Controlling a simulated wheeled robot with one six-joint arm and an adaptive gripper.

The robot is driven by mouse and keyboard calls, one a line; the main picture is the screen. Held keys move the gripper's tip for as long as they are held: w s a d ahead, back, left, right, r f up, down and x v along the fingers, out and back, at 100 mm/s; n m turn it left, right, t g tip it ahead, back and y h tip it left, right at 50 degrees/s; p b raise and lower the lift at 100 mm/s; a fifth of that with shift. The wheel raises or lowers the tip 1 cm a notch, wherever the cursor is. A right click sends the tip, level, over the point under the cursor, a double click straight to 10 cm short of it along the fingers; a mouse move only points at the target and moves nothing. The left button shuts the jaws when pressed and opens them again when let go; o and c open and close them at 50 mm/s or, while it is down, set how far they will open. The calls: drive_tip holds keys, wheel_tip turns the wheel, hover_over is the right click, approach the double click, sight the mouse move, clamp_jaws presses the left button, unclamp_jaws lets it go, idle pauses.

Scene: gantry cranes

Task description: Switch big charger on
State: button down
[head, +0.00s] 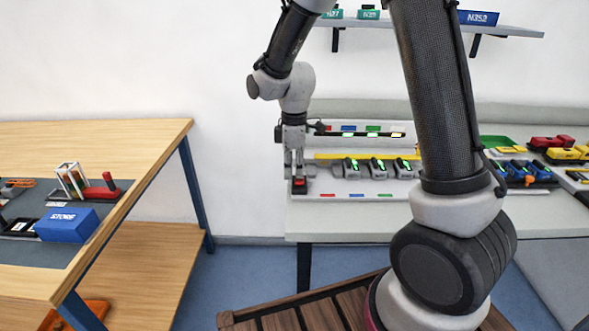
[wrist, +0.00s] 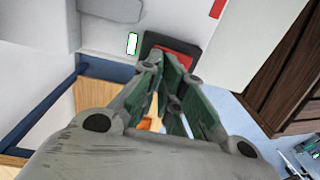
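A grey charger bank (head: 345,195) stands on the right-hand bench, with several units (head: 377,168) showing green lights. At its left end is a red switch in a black frame (head: 300,186), also seen in the wrist view (wrist: 185,57). Beside it in the wrist view is a bright white rectangle with a green edge (wrist: 132,43), which looks like a lit lamp. My gripper (head: 298,177) points down at the red switch; in the wrist view its fingertips (wrist: 166,58) are close together over the switch and partly hide it. I cannot tell whether they touch it.
A wooden bench (head: 120,140) with a blue box (head: 67,225) stands at the left. Red and yellow packs (head: 562,147) lie on the right-hand bench. A shelf (head: 430,25) hangs above. A slatted wooden surface (head: 320,312) is in front. Blue floor lies between the benches.

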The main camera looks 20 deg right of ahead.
wheel_tip(320, 180, up, 13)
drive_tip(key=w, duration=0.2)
drive_tip(key=s+d+r+m+t, duration=0.2)
drive_tip(key=s+d+m, duration=0.5)
drive_tip(key=s, duration=0.5)
drive_tip(key=s+d+r+m+t, duration=0.3)
drive_tip(key=s+d+m, duration=0.4)
drive_tip(key=s, duration=0.5)
drive_tip(key=d+r, duration=0.1)
drive_tip(key=d, duration=0.1)
drive_tip(key=shift+d+r, duration=0.25)
drive_tip(key=shift+d, duration=0.1)
